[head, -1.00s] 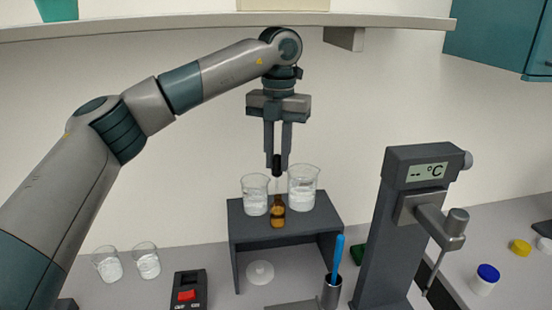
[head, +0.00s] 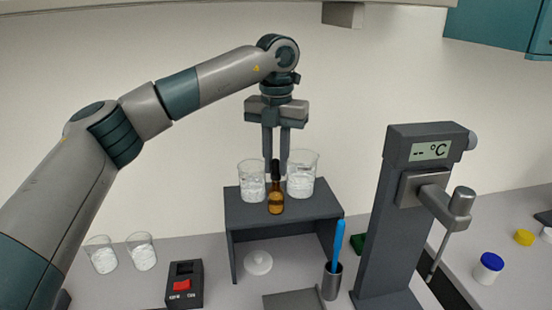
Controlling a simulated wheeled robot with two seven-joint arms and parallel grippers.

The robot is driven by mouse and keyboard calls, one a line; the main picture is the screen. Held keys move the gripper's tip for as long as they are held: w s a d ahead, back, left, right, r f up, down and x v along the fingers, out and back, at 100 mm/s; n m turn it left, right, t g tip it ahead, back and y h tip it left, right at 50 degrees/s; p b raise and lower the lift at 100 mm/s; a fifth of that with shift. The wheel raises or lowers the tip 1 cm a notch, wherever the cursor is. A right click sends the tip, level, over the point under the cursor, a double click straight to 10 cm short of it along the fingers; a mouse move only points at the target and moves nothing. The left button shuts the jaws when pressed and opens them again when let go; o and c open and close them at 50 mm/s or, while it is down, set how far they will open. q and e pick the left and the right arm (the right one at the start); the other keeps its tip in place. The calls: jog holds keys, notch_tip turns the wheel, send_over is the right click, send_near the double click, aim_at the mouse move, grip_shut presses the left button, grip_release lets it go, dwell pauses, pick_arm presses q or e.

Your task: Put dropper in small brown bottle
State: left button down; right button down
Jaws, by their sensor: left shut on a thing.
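The small brown bottle (head: 276,204) stands upright on the dark raised stand (head: 240,213), between two beakers. The dropper (head: 276,172) has a black bulb. It is upright, with the bulb right at the bottle's mouth and its glass tube out of sight, seemingly inside the bottle. My left gripper (head: 276,164) points straight down above the bottle, its fingers shut on the dropper's bulb. My right gripper is not in view.
Beakers of white material (head: 252,182) (head: 301,176) stand close on both sides of the bottle. A thermometer post (head: 385,225) rises to the right. A cup with a blue-handled tool (head: 332,282) stands in front. Two more beakers (head: 102,258) (head: 141,254) are at left.

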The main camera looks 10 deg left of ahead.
pick_arm(q)
jog(key=shift+f, duration=0.45)
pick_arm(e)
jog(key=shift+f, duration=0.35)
pick_arm(q)
jog(key=c, duration=1.5)
grip_release()
jog(key=shift+c, duration=0.2)
